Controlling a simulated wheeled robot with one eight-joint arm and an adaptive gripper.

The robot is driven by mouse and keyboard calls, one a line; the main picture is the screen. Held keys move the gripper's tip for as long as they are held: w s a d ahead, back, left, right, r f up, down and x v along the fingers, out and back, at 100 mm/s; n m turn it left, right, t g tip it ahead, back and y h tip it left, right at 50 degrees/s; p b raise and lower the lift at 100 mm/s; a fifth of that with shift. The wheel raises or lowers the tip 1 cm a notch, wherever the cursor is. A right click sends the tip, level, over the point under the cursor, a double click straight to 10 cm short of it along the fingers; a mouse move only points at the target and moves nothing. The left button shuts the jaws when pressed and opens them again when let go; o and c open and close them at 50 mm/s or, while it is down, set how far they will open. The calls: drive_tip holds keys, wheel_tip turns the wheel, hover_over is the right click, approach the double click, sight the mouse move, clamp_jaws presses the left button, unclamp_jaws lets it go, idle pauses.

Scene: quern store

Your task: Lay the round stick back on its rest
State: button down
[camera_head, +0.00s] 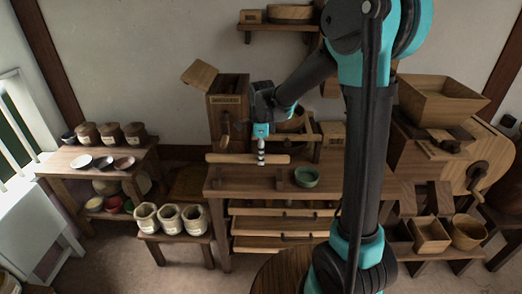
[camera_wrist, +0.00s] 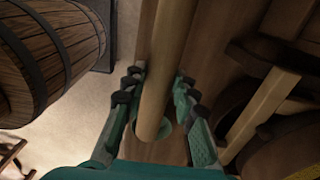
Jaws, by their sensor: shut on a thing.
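The round stick (camera_head: 225,158) is a pale wooden rod held level over the left part of the wooden bench (camera_head: 240,182) in the head view. My gripper (camera_head: 261,158) points down and is shut around its middle. In the wrist view the stick (camera_wrist: 158,70) runs lengthwise between the fingers of my gripper (camera_wrist: 155,100). A short dark wooden upright (camera_head: 279,179) stands on the bench just below the stick's right half and looks like part of the rest. I cannot tell whether the stick touches it.
A green bowl (camera_head: 306,177) sits on the bench right of the upright. A tall wooden box (camera_head: 229,105) stands behind. Several pale pots (camera_head: 171,219) sit on a low stool at left. In the wrist view a hooped barrel (camera_wrist: 45,55) is at upper left.

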drive_tip(key=shift+f, duration=3.8)
drive_tip(key=c, duration=1.1)
unclamp_jaws()
drive_tip(key=shift+r, duration=0.1)
